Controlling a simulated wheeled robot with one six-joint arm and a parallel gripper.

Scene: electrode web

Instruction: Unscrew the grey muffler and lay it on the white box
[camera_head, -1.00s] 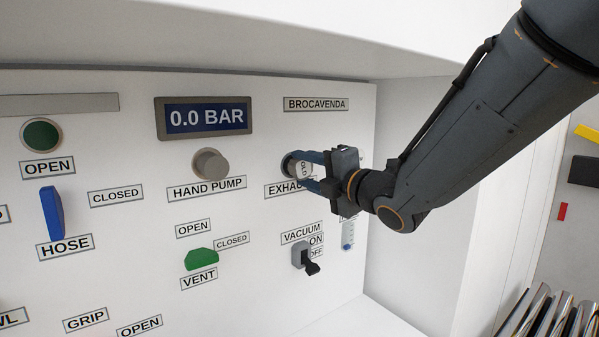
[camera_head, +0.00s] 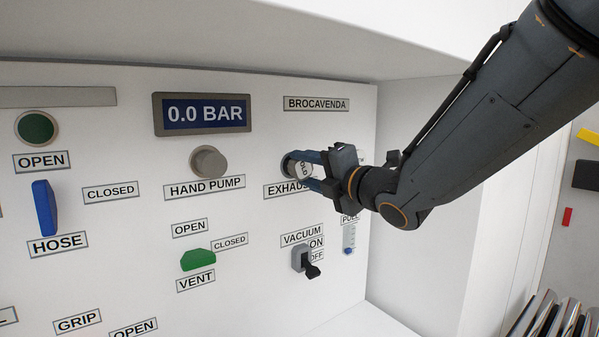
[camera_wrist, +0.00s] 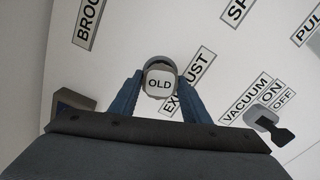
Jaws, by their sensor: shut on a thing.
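The muffler is a short grey cylinder with a pale end face marked OLD. It sits at the exhaust port on the white panel (camera_head: 330,240), above the EXHAUST label (camera_head: 283,190), and also shows in the wrist view (camera_wrist: 160,83). My gripper (camera_head: 309,170) has its two blue fingers closed on either side of the muffler; in the wrist view the fingers (camera_wrist: 160,92) flank it. The muffler is still at the port; I cannot tell how far it is threaded. The white box cannot be made out in these views.
The vacuum switch (camera_head: 305,261) is just below my gripper. The hand pump knob (camera_head: 208,163), green vent handle (camera_head: 198,259) and blue hose handle (camera_head: 46,208) stick out to the left. A side wall (camera_head: 420,200) and an overhang (camera_head: 250,40) bound the panel.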

